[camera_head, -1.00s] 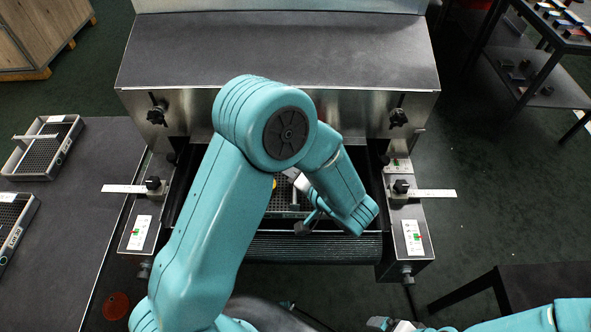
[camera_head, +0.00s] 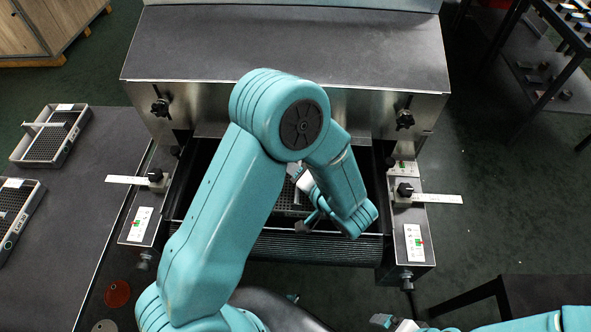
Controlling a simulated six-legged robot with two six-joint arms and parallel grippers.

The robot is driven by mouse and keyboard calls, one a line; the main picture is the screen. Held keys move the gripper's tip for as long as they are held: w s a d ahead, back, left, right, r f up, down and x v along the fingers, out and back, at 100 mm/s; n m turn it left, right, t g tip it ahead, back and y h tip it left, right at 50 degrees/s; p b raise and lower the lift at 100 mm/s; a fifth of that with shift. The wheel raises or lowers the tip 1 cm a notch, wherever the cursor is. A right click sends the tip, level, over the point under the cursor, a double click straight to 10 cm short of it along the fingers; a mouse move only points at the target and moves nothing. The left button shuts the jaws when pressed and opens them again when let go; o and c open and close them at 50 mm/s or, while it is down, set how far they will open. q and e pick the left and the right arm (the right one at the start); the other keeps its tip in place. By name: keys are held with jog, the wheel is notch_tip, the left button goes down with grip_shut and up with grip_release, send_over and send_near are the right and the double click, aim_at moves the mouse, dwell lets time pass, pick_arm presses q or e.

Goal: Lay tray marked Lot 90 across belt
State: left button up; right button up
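A dark mesh tray (camera_head: 287,201) lies on the belt (camera_head: 320,247) at the dryer mouth, mostly hidden behind my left arm. Its label is not visible, so I cannot tell its lot. My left gripper (camera_head: 309,200) is at this tray, largely covered by my own forearm. Whether its fingers are closed on the tray cannot be seen. My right gripper (camera_head: 386,321) is low at the bottom edge, away from the belt, its fingers too small to judge.
Two more mesh trays, a far one (camera_head: 22,153) and a nearer one (camera_head: 30,215), lie on the left table (camera_head: 85,215). The dryer hood (camera_head: 290,45) stands behind the belt. Guide arms (camera_head: 128,180) (camera_head: 437,199) stick out at both sides. A dark stand (camera_head: 540,290) is at lower right.

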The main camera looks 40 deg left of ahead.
pick_arm(q)
jog(key=shift+r, duration=0.15)
jog(key=shift+d+r, duration=0.1)
jog(key=shift+d, duration=0.2)
jog(key=v, duration=1.1)
jog(key=shift+d+b, duration=0.2)
jog(key=shift+b, duration=0.25)
jog(key=shift+s, duration=0.1)
